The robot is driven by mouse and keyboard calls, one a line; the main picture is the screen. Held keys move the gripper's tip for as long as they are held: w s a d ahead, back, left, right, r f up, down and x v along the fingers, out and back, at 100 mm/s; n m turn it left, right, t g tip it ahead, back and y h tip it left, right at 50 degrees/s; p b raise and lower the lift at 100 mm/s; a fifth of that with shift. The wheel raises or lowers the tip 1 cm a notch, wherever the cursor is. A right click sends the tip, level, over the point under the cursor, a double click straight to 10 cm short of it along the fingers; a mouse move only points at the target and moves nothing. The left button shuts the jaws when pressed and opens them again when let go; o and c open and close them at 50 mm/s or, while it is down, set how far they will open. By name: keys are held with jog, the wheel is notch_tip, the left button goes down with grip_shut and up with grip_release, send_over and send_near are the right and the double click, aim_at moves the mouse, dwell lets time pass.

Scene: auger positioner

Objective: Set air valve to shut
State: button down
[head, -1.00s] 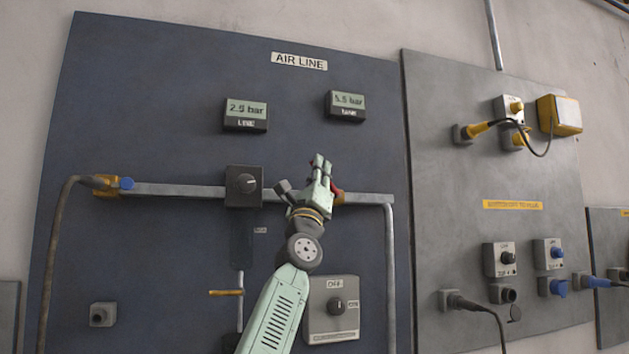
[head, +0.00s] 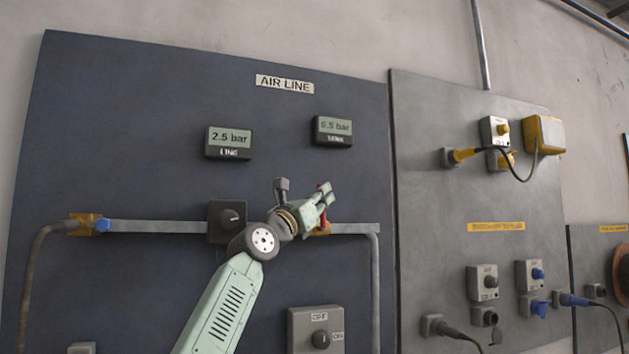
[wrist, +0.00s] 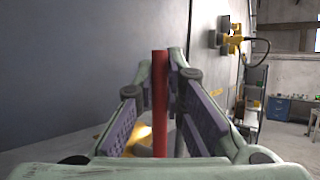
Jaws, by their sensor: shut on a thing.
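The air valve has a red lever (head: 325,187) and a brass-yellow body (head: 322,229) on the grey pipe of the AIR LINE panel, right of the black regulator. My gripper (head: 325,197) is at the valve, hiding most of the lever in the head view. In the wrist view the red lever (wrist: 160,105) stands between the two fingers of my gripper (wrist: 162,100), with the yellow valve body (wrist: 110,134) low behind the left finger. The fingers are shut on the lever. Its exact angle to the pipe is hard to tell.
The black regulator knob (head: 230,217) is close left of my wrist. The LINE display (head: 229,142) reads 2.5 bar; the TANK display (head: 332,130) is above the valve. An OFF/ON switch box (head: 318,333) sits below. The grey panel (head: 430,180) stands to the right.

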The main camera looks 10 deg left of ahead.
jog(key=shift+w+d+r+m+g+p, duration=0.1)
jog(key=shift+w+d+m+g+p, duration=0.2)
jog(key=shift+m+g+p, duration=0.4)
jog(key=shift+d, duration=0.1)
jog(key=c, duration=1.9)
grip_release()
jog(key=shift+s, duration=0.1)
jog(key=v, duration=1.2)
jog(key=shift+f, duration=0.2)
